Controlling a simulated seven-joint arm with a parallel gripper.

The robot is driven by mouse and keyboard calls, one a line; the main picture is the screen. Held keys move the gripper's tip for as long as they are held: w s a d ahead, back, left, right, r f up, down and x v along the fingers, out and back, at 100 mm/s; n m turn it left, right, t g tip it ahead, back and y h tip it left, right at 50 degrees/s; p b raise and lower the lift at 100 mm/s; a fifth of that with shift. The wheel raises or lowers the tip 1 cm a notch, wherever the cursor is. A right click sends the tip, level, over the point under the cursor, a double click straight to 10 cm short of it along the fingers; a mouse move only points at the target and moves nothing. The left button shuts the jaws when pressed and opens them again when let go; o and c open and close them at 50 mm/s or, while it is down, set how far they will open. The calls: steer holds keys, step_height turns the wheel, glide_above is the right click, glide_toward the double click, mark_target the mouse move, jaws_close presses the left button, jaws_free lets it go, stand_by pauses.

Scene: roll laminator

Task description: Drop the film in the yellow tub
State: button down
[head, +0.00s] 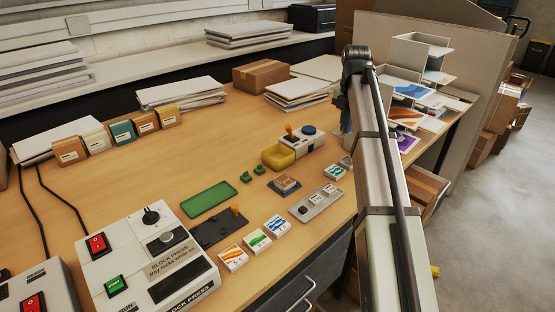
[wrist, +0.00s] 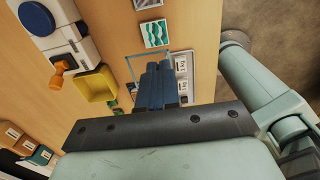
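The yellow tub (head: 278,158) stands open on the bench in front of a white device with an orange handle. The tub also shows in the wrist view (wrist: 97,86), left of my fingers. My gripper (wrist: 160,72) has its dark blue fingers close together. A thin, clear sheet with a pale bluish edge, which looks like the film (wrist: 134,70), sits at the fingertips and seems pinched between them. It is above the bench, right of the tub. In the head view my arm hides most of the gripper, and I cannot make out the film there.
The white device (head: 303,143) with orange handle and blue knob stands behind the tub. A grey tray (head: 322,203) with small white pieces, picture cards (head: 258,240) and a green tray (head: 208,199) lie nearby. The block press (head: 150,260) fills the front left. Open bench lies left of the tub.

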steer(key=w+a+f, duration=0.2)
steer(key=w+a, duration=0.1)
steer(key=a, duration=0.6)
steer(key=w+a+f, duration=0.2)
steer(key=w+a, duration=0.1)
steer(key=a, duration=0.6)
steer(key=shift+w+a+f, duration=0.2)
steer(key=shift+a+f, duration=0.05)
steer(key=shift+f, duration=0.15)
steer(key=shift+f, duration=2.85)
steer(key=c, duration=1.3)
jaws_free()
